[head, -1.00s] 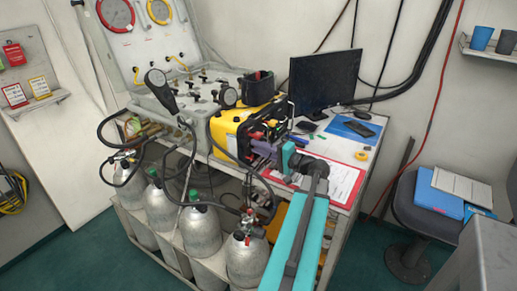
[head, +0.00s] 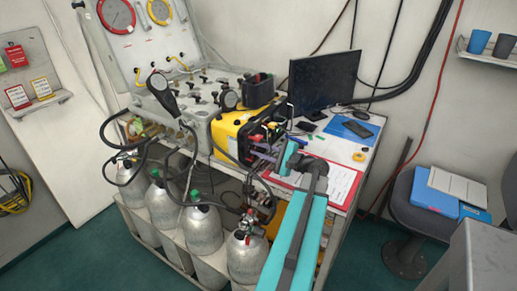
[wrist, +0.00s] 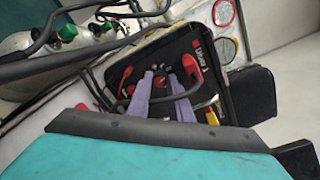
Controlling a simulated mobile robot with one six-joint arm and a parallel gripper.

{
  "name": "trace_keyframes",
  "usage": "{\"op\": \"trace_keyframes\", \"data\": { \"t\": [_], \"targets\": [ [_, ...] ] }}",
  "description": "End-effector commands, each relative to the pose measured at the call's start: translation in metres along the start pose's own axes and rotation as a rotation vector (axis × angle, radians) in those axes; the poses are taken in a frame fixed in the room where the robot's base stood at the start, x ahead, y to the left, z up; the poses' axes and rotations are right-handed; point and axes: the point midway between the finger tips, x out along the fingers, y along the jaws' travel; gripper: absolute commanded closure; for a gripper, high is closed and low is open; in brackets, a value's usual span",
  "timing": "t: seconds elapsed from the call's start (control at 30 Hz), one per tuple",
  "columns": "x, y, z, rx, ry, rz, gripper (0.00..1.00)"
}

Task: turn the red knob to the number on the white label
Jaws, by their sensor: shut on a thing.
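My gripper (head: 262,150) reaches the open face of a yellow case (head: 232,130) on the bench. In the wrist view its two purple fingers (wrist: 161,76) point into the case's black panel (wrist: 213,88). They are closed on a small reddish part between the tips, apparently the red knob (wrist: 160,82), mostly hidden by the fingers. Other red parts (wrist: 190,64) sit beside the fingers. I cannot read any number or tell which label is meant.
Hoses and several gas cylinders (head: 201,230) stand below and left of the case. A gauge panel (head: 150,45) rises behind it. A chair (head: 412,215) stands right of the bench.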

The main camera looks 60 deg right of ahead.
Motion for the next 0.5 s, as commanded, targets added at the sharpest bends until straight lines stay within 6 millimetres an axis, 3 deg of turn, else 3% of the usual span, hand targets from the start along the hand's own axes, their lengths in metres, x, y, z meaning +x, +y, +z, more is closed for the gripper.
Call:
{"op": "trace_keyframes", "data": {
  "t": [0.5],
  "targets": [
    [-0.0001,-0.0006,-0.0014,0.033,0.002,0.0,1.0]
  ]
}}
